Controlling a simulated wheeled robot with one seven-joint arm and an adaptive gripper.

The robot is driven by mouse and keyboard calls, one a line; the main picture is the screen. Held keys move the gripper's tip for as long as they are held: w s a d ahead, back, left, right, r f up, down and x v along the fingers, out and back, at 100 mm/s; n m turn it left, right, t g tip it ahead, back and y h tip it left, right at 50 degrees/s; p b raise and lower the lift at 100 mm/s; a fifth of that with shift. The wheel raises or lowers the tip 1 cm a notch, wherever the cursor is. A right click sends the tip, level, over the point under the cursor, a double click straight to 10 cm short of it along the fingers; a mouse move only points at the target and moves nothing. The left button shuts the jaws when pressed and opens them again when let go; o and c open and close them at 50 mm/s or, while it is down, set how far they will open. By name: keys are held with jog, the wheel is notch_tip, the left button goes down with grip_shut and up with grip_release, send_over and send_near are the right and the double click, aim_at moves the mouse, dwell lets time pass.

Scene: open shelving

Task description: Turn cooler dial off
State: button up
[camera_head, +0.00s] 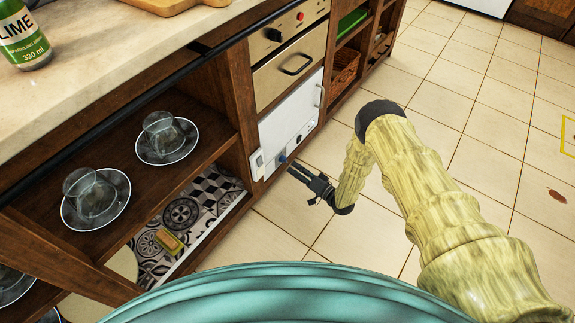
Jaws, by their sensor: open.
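The white cooler front (290,118) is set low in the wooden cabinet, below a beige appliance panel. A small blue dial (282,158) sits near its bottom edge. My gripper (292,169) is open and empty, with its dark fingertips pointing left, close to the dial and just to its lower right. I cannot tell whether the fingertips touch the cooler. The dial's marking and setting are too small to read.
A beige panel (292,74) above the cooler has a black knob, a red knob and a handle. Open shelves at left hold glass cups (162,130) on saucers. A green bottle (24,38) stands on the counter. Tiled floor at right is mostly clear.

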aim_at(286, 162)
jog(key=shift+b+x, duration=0.65)
jog(key=shift+x, duration=2.3)
jog(key=shift+c, duration=0.4)
jog(key=shift+d, duration=0.1)
jog(key=c, duration=0.9)
